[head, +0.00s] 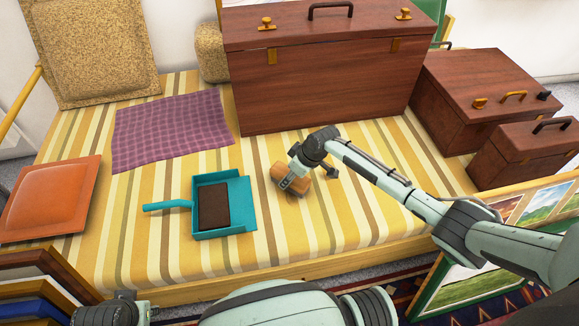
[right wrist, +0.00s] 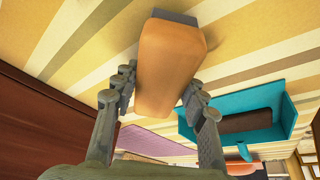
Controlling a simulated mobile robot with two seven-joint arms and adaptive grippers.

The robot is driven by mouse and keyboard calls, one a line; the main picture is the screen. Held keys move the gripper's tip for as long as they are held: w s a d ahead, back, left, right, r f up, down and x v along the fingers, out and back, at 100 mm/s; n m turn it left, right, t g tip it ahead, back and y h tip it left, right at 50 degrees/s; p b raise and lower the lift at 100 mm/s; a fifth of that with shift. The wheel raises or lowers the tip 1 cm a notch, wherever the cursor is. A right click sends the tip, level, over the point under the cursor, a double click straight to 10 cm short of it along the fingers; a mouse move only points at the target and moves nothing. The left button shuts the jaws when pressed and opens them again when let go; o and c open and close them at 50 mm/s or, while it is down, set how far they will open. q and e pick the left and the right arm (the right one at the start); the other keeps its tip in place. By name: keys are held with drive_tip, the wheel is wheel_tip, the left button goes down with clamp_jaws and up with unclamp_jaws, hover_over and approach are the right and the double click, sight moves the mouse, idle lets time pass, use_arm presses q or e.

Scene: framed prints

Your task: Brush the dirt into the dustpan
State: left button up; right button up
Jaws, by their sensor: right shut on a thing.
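A teal dustpan (head: 242,187) lies on the striped bed cover, its handle pointing left. A dark brown rectangular slab (head: 213,205) lies inside it; I cannot tell if this is the dirt. My right gripper (head: 293,184) is shut on an orange-brown wooden brush (head: 280,170), to the right of the dustpan and apart from it. In the right wrist view the brush (right wrist: 168,65) sits between the fingers, with a grey end at the top. The dustpan (right wrist: 292,112) and slab (right wrist: 246,121) also show there. No loose dirt is clearly visible on the cover.
A large wooden chest (head: 320,75) stands behind the brush. Smaller wooden boxes (head: 485,95) are at the right. A purple checked cloth (head: 172,128) and an orange cushion (head: 50,198) lie left. Framed prints (head: 480,255) lean at the lower right. The cover in front is clear.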

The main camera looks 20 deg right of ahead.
drive_tip(key=shift+s+f+p, duration=0.15)
drive_tip(key=shift+s+p, duration=0.3)
drive_tip(key=shift+s, duration=0.1)
drive_tip(key=shift+s+f+p, duration=0.1)
drive_tip(key=shift+s+p, duration=0.3)
drive_tip(key=shift+s, duration=0.4)
drive_tip(key=shift+s+a+r, duration=0.15)
drive_tip(key=shift+s+r, duration=0.05)
drive_tip(key=shift+s, duration=1.75)
drive_tip(key=shift+s+a+r, duration=0.1)
drive_tip(key=shift+s+r, duration=0.05)
drive_tip(key=shift+s, duration=1.75)
wheel_tip(320, 180, up, 6)
drive_tip(key=shift+r, duration=0.1)
drive_tip(key=shift+r, duration=1.4)
